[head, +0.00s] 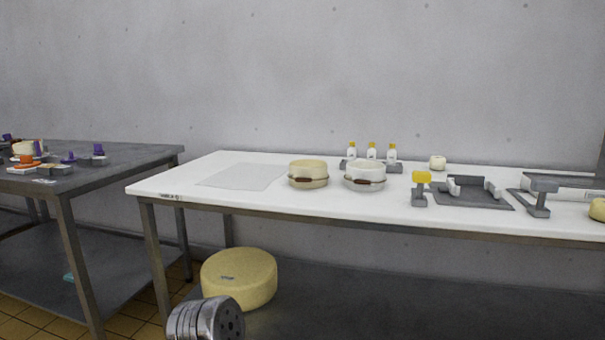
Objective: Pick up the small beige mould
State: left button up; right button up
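A round beige mould (308,175) with a brown fastening on its front stands on the white worktop, left of the middle. A similar white mould (364,176) stands just to its right, close beside it. A much smaller cream-coloured round piece (437,162) sits farther back to the right. I cannot tell whether it is a mould. No gripper fingers show, and nothing touches any of these pieces. A metal part, apparently of my own arm, shows at the bottom edge.
A translucent sheet (243,175) lies left. Grey fixtures (472,197) occupy the right. A large yellow wheel (240,278) sits below the worktop. A dark table (120,160) with small items stands left.

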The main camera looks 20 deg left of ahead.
aim_at(316, 169)
jog(key=j+z, duration=0.35)
jog(key=j, duration=2.2)
